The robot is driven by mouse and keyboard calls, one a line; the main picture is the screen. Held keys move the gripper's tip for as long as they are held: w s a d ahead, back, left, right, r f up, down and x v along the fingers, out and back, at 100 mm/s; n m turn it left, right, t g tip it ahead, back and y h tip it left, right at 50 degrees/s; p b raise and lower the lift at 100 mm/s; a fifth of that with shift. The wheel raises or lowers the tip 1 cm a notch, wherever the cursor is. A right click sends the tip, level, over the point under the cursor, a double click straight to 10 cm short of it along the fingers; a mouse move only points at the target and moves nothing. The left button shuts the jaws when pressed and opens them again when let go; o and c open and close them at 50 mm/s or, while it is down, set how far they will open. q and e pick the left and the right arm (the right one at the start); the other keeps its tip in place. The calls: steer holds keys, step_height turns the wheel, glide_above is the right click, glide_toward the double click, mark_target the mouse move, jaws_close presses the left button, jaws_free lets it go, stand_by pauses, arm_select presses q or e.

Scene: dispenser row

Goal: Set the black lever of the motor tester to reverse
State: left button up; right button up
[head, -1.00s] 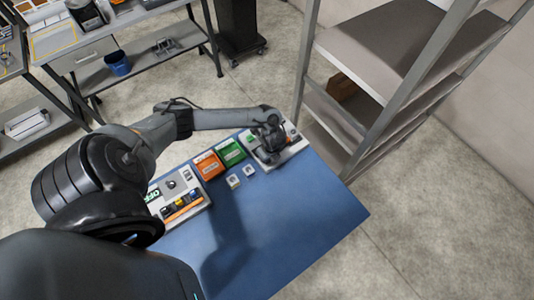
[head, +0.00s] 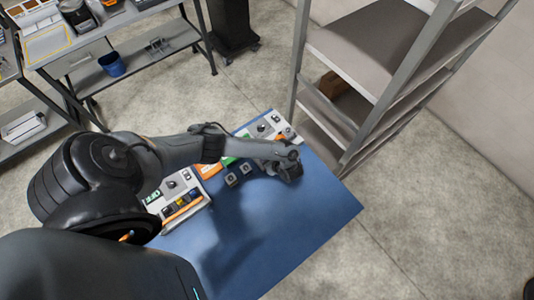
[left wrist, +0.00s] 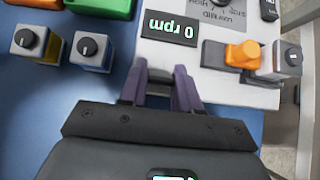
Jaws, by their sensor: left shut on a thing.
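The motor tester (left wrist: 215,90) is a light panel with a "0 rpm" display (left wrist: 170,31). It also shows in the head view (head: 258,119) at the far end of the blue table. My left gripper (left wrist: 162,72) is at the panel's near left corner, its purple fingers slightly apart on a small dark thing. I cannot tell whether this is the black lever. In the head view my left gripper (head: 290,172) is low in front of the tester. An orange lever (left wrist: 243,55) stands on a dark base right of the display. My right gripper is not in view.
Two small knob blocks (left wrist: 90,48) (left wrist: 30,42) stand left of the tester. Another knob block (left wrist: 281,60) is at its right. Orange and green boxes and a second panel (head: 180,199) line the table. The near blue surface (head: 290,230) is clear; grey shelves (head: 350,120) stand behind.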

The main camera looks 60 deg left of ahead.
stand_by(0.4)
arm_select(q)
steer(key=o, duration=1.1)
steer(key=shift+c, duration=0.2)
steer(key=shift+d, duration=0.1)
steer(key=shift+d+r, duration=0.2)
steer(key=shift+r, duration=0.05)
steer(key=p+v, duration=0.3)
steer(key=v, duration=0.7)
steer(key=shift+p, duration=0.4)
steer(key=shift+f, duration=0.1)
